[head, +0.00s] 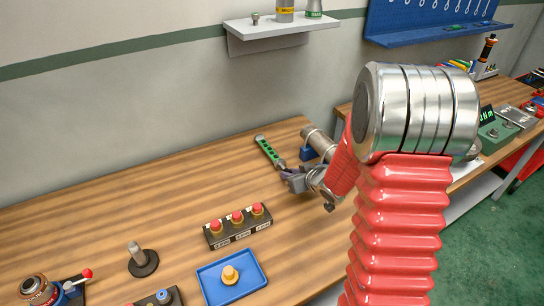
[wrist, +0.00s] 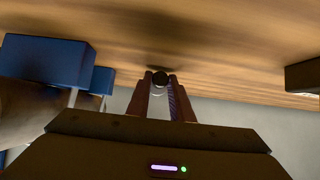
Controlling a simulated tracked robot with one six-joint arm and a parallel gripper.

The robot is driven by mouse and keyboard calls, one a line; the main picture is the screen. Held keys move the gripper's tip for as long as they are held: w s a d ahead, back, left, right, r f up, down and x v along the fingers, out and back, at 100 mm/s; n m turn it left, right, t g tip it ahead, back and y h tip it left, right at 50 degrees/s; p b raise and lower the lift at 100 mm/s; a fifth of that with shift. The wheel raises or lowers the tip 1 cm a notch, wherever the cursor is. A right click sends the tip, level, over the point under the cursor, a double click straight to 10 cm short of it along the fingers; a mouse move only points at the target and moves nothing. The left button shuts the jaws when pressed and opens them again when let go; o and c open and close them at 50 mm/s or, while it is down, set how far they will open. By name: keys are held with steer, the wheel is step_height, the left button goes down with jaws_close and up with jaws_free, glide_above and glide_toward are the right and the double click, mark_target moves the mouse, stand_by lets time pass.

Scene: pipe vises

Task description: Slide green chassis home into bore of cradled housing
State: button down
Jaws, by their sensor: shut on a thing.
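The green chassis (head: 268,150) is a slim bar with dark spots along it, held above the bench in the head view. My gripper (head: 284,171) is shut on its near end. In the wrist view my two fingers (wrist: 160,98) close around a dark round end of the chassis (wrist: 160,78). The housing (head: 315,138) is a silver cylinder lying in a blue cradle (head: 307,154), to the right of the chassis and apart from it. The cradle's blue blocks (wrist: 46,60) show at left in the wrist view. My arm hides part of the housing, and its bore cannot be seen.
A row of red buttons (head: 237,228), a blue tray (head: 210,290) with a yellow knob, and a post on a round base (head: 143,264) stand nearer on the bench. The wood left of the chassis is clear. A dark block (wrist: 304,77) shows at right in the wrist view.

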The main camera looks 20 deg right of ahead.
steer(key=shift+r, duration=0.2)
steer(key=shift+r, duration=2.35)
steer(key=a+r+m+h, duration=0.2)
steer(key=a+r, duration=0.2)
steer(key=a, duration=0.7)
steer(key=shift+w+a+r, duration=0.2)
steer(key=shift+w, duration=0.25)
